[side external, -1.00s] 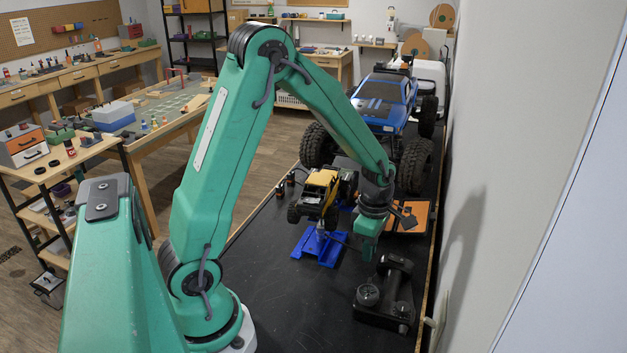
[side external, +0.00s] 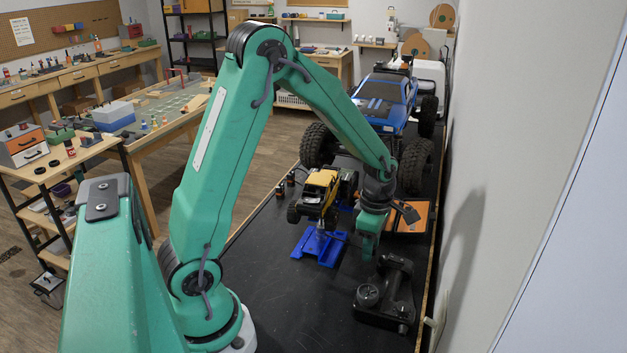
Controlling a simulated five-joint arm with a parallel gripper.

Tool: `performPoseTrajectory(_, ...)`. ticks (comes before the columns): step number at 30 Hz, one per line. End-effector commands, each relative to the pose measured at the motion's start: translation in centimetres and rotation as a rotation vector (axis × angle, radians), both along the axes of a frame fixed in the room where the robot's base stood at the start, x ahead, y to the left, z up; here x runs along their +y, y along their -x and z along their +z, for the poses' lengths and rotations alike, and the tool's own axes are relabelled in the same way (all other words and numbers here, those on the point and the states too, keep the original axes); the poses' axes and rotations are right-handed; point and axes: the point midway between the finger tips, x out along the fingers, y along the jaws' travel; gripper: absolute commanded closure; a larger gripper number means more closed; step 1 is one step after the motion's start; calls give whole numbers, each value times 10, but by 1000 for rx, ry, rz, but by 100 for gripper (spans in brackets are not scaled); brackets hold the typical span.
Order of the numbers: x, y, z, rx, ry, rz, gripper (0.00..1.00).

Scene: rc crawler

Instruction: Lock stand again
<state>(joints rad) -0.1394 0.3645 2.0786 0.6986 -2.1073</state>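The blue stand (side external: 318,246) sits on the black bench top. A small yellow crawler (side external: 320,188) with black wheels is held up on it, above the bench. My gripper (side external: 368,248) points down just right of the stand, close to its lever side. A thin dark rod seems to reach from the stand toward my gripper; I cannot tell if they touch. The fingertips are small and seen from behind, so whether they are open or shut is unclear.
A black transmitter (side external: 386,292) lies in front of my gripper, very near. An orange tray (side external: 410,218) lies behind it. A large blue crawler (side external: 385,100) stands at the back. The wall runs along the right. The front left bench is clear.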

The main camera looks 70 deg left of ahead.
Motion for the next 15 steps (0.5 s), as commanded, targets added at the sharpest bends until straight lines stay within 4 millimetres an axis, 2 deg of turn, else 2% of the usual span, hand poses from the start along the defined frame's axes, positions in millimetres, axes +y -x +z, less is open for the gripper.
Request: performPoseTrajectory(15,0,0,60,-2,0,0,62)
